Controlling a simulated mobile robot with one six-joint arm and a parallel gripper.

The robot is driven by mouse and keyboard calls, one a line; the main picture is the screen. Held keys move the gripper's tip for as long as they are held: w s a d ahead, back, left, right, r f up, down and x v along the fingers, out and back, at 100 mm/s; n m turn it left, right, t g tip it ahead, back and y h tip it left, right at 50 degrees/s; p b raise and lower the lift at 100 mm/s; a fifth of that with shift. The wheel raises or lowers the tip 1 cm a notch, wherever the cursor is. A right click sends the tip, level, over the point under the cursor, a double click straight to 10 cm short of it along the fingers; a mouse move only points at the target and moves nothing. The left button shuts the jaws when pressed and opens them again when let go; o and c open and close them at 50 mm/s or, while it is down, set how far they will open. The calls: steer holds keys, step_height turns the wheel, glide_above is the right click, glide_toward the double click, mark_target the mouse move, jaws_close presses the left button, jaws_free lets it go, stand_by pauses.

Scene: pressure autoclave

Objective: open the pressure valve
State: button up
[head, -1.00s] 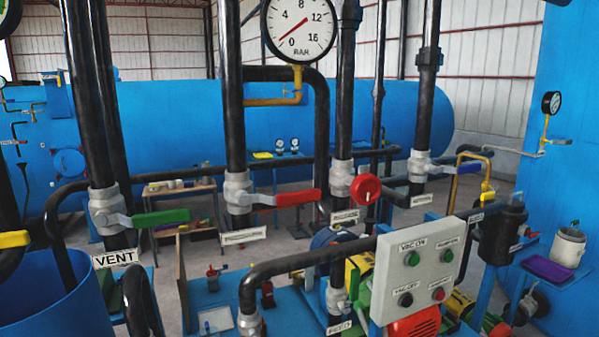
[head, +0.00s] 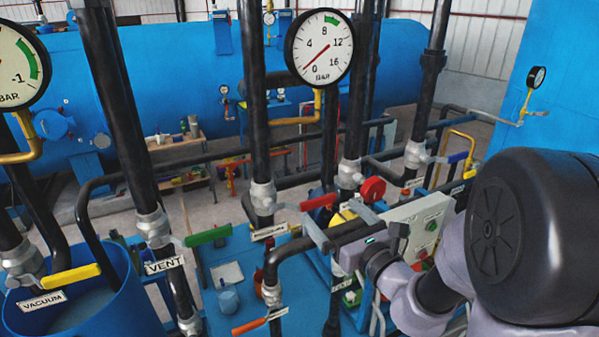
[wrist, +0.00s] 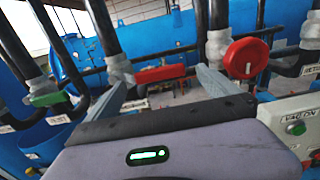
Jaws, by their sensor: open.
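The pressure valve has a grey body (head: 262,196) on a black vertical pipe and a red lever (head: 318,201) pointing right, across the pipe. A label (head: 269,232), apparently reading PRESSURE, hangs below it. My gripper (head: 330,212) comes in from the right, open, its fingertips close to the lever's free end. In the wrist view the red lever (wrist: 160,73) appears between the two spread fingers of my gripper (wrist: 161,78). I cannot tell whether they touch it.
A red round handwheel (head: 372,190) is just right of the lever, close to my right finger. A green VENT lever (head: 208,236) and a yellow VACUUM lever (head: 72,276) are to the left. A control box (head: 420,225) stands right. The bar gauge (head: 319,47) reads near 0.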

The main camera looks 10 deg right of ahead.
mark_target(320, 203)
steer(key=x, duration=0.4)
steer(key=p+x, duration=0.1)
steer(key=x, duration=0.1)
steer(key=shift+w+a+f, duration=0.15)
steer(key=shift+w+f, duration=0.1)
steer(key=shift+w, duration=0.05)
